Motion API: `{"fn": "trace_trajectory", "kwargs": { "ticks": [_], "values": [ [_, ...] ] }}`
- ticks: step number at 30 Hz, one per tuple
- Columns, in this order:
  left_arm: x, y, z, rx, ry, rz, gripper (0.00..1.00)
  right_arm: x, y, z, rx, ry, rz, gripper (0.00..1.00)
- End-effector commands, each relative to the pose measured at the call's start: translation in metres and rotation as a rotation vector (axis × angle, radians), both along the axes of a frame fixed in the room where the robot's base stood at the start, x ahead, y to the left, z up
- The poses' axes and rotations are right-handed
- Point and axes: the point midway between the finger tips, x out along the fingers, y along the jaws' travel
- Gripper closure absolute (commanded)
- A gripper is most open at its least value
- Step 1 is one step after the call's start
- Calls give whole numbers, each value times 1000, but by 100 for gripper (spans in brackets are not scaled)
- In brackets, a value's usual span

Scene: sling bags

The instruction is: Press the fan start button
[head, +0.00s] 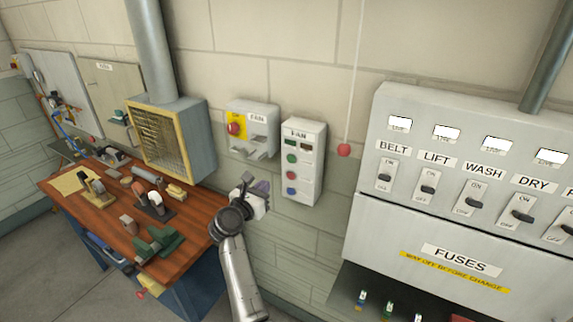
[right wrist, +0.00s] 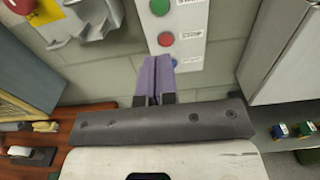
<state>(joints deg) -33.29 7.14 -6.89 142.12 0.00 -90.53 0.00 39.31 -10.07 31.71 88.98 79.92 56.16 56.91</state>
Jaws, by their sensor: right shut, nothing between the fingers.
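The white fan control panel (head: 313,176) is on the wall in the middle, labelled FAN. It carries a green button (head: 292,158), a red button (head: 291,174) and a blue button (head: 291,190) in a column. The small labels beside them are too small to read. In the right wrist view the green button (right wrist: 160,7) and red button (right wrist: 166,39) show beyond the fingers, and the blue one is partly hidden. My right gripper (head: 264,187) is shut and empty, left of the panel's lower part. Its purple fingertips (right wrist: 158,60) point at the wall below the red button. My left gripper is not in view.
A grey box (head: 262,113) with a red knob on yellow (head: 235,129) is left of the panel. A red ball (head: 344,150) hangs on a cord to its right. A large switch cabinet (head: 375,225) stands at right, a cluttered wooden workbench (head: 72,205) at left.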

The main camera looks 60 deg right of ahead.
Motion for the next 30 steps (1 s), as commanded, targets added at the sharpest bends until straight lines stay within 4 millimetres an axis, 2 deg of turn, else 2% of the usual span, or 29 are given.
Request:
{"fn": "trace_trajectory", "kwargs": {
  "ticks": [7,11,24,30],
  "values": [
    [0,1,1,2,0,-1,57,0,-2,1,-1,2,1,100],
    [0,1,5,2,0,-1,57,1,-13,2,-3,3,-1,100],
    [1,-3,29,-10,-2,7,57,6,-92,3,-3,4,-1,100],
    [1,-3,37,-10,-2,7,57,7,-120,3,-3,5,0,100]
  ]
}}
